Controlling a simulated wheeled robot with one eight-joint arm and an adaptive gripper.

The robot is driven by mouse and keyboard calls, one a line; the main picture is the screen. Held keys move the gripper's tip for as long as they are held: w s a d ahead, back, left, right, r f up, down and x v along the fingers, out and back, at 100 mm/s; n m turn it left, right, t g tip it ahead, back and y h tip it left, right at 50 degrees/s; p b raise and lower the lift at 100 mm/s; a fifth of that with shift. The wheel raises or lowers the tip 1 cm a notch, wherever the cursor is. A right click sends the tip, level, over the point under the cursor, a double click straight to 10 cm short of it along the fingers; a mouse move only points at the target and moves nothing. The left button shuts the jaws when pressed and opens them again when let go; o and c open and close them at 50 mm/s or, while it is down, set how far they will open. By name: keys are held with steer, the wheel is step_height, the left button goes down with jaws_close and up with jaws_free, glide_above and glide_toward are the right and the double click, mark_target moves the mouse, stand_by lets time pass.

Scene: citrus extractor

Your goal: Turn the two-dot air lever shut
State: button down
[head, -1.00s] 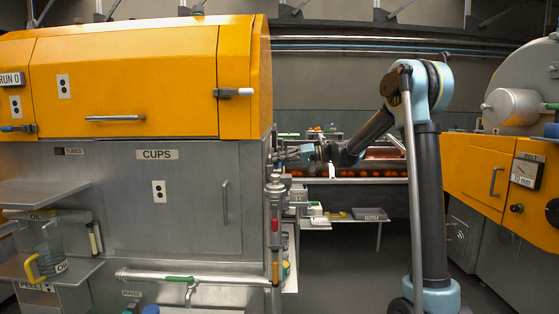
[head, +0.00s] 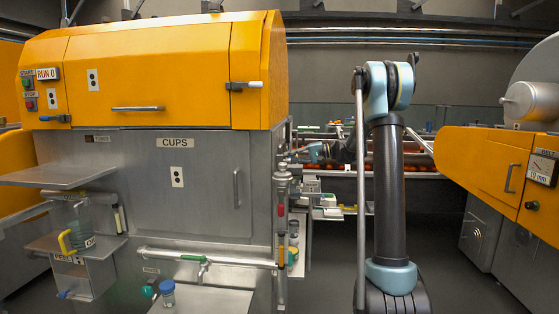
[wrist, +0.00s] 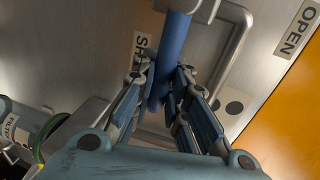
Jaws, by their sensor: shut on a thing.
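The lever's blue handle (wrist: 172,45) runs down from the top of the wrist view, in front of a grey metal panel. My gripper (wrist: 163,84) is shut on this handle, with a finger on each side. A label reading OPEN (wrist: 295,28) is at upper right. A label starting with SH (wrist: 141,45) is left of the handle, its rest hidden. A plate with dark dots (wrist: 234,107) is right of the fingers, partly covered. In the head view my gripper (head: 300,154) is small at the machine's right side, and the lever cannot be made out there.
The orange and grey machine (head: 150,75) fills the left of the head view. A vertical pipe with a valve (head: 282,190) stands close to my gripper. A grey bent pipe (wrist: 232,50) is beside the handle. Bare floor lies to the right, before another orange machine (head: 490,165).

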steer(key=shift+w+d+f, duration=0.1)
steer(key=shift+w+d, duration=0.1)
steer(key=shift+w, duration=0.05)
steer(key=c, duration=1.6)
jaws_free()
steer(key=shift+f, duration=0.1)
steer(key=shift+o, duration=0.2)
steer(key=shift+s+a, duration=0.1)
steer(key=d+r, duration=0.2)
steer(key=d, duration=1)
steer(key=shift+r, duration=0.15)
steer(key=shift+s, duration=0.1)
